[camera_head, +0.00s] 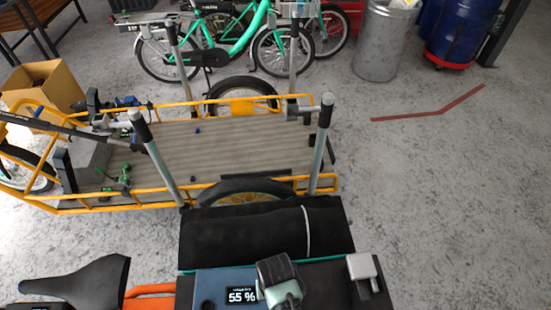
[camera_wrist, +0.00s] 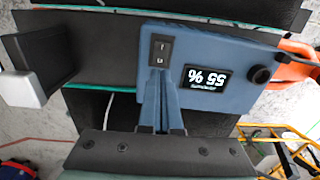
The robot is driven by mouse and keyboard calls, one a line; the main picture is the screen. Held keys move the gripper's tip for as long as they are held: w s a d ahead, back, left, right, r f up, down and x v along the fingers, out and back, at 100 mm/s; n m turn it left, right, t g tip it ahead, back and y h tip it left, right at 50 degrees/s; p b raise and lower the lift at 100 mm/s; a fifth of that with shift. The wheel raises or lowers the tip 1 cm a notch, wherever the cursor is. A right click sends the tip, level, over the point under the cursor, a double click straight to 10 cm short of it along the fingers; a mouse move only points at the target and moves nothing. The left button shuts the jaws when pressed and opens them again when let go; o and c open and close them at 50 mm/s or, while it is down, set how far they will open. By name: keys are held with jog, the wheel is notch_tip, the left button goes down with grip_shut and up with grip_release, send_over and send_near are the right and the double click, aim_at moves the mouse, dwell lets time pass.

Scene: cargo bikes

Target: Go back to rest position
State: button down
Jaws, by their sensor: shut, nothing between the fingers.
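My gripper (camera_head: 278,278) is above the blue battery box (camera_head: 210,285) at the bottom of the head view. In the wrist view its two blue-grey fingers (camera_wrist: 160,78) are together, with nothing between them. Their tips are at the lower edge of a black rocker switch (camera_wrist: 166,52) on the box; I cannot tell whether they touch it. In the head view the same display (camera_head: 241,295) is left of my gripper. My gripper hides the switch there.
A black padded roll (camera_head: 265,235) lies just beyond the box. Beyond it stands a yellow cargo bike (camera_head: 230,150) with upright grey posts. A black saddle (camera_head: 80,282) is at lower left. A pale block (camera_head: 361,265) is right of my gripper. Open floor (camera_head: 450,210) lies at right.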

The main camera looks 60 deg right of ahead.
notch_tip(320, 180, up, 2)
jog(key=shift+p, duration=0.7)
